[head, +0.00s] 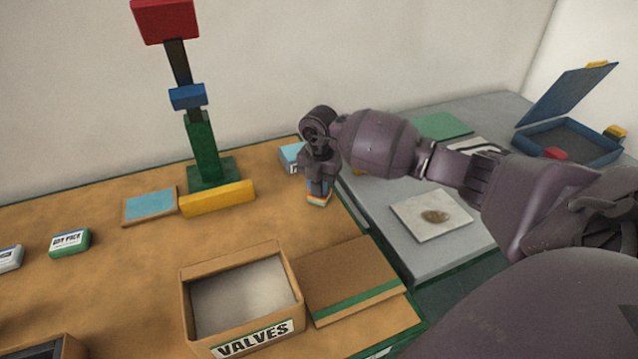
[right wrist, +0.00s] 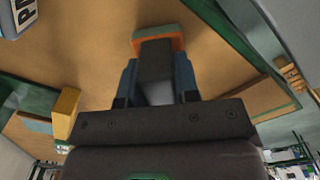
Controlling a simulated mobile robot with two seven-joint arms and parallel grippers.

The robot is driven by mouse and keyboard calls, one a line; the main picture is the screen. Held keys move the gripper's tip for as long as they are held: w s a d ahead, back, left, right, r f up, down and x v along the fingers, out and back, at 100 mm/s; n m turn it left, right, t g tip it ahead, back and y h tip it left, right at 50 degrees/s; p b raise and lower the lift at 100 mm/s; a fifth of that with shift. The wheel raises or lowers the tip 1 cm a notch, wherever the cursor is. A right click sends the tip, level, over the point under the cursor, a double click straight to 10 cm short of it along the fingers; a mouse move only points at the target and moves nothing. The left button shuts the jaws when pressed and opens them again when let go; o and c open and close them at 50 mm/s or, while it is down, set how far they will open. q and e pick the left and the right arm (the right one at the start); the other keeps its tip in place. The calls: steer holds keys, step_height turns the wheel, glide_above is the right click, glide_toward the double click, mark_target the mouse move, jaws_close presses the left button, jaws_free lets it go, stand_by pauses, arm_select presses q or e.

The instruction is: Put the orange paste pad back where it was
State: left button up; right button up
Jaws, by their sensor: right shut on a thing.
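My right gripper (head: 319,187) is above the right part of the brown table, close to its edge. It is shut on the orange paste pad (head: 319,201), which is at the bottom of the fingers. In the right wrist view, the pad (right wrist: 158,38) shows as an orange block with a pale edge and a dark grip part between the blue fingers of the gripper (right wrist: 160,75). I cannot tell whether the pad touches the table. My left gripper is not in view.
An open box marked VALVES (head: 240,300) and its brown lid (head: 348,282) are in front. A yellow bar (head: 217,198) and a green-based tower (head: 203,150) stand left. A light blue box (head: 292,157) is behind. A white plate (head: 430,222) lies on the grey table.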

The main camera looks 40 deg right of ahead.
steer(key=shift+f, duration=0.15)
steer(key=o, duration=0.9)
steer(key=shift+r, duration=0.35)
step_height(320, 180, up, 11)
steer(key=shift+f+p, duration=0.15)
steer(key=shift+p, duration=0.7)
steer(key=shift+r, duration=0.5)
